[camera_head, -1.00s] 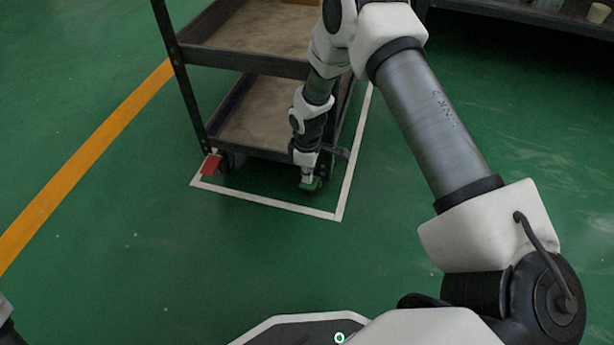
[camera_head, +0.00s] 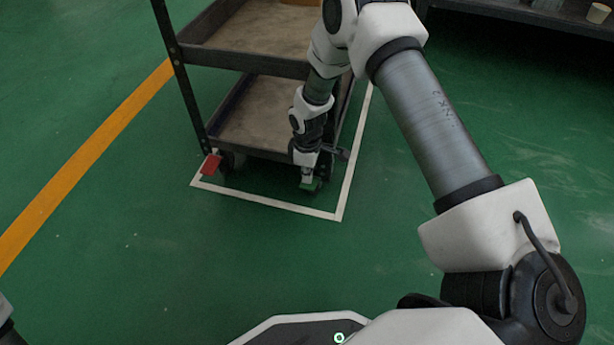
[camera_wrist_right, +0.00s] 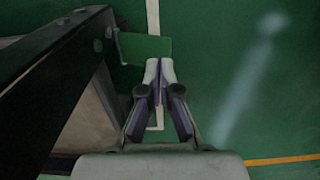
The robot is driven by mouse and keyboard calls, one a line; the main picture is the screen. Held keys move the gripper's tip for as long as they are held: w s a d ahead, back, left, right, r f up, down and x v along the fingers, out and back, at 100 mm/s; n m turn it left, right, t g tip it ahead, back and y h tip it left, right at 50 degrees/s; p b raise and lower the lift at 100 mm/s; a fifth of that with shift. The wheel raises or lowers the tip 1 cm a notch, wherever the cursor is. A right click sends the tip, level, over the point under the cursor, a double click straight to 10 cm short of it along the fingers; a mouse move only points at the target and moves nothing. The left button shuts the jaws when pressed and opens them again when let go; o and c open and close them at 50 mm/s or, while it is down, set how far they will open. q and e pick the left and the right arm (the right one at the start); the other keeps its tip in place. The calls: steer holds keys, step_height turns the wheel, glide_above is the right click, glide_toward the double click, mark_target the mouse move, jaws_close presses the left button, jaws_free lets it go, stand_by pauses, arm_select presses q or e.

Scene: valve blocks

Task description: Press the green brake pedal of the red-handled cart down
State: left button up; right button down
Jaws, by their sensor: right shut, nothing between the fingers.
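The green brake pedal (camera_head: 314,185) is at the near right wheel of a dark cart (camera_head: 243,62). It shows as a flat green plate (camera_wrist_right: 140,47) in the right wrist view. My right gripper (camera_head: 307,182) points down at the pedal and is shut, with nothing between its fingers. In the wrist view its fingertips (camera_wrist_right: 160,66) overlap the pedal's lower right end. I cannot tell whether they touch it, or how far down it is. The cart's handle is out of view. My left gripper is out of view.
A red pedal (camera_head: 211,164) is at the cart's near left wheel. A white floor line (camera_head: 265,201) frames the cart's base, and an orange line (camera_head: 85,158) runs at left. A dark shelf (camera_head: 530,14) stands at the far right. The floor in front is clear.

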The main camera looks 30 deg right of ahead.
mark_target(307, 186)
steer(key=shift+f, duration=0.15)
steer(key=shift+f+b, duration=1.45)
steer(key=shift+f, duration=1.05)
step_height(307, 186, up, 8)
steer(key=p, duration=0.8)
steer(key=shift+r, duration=0.1)
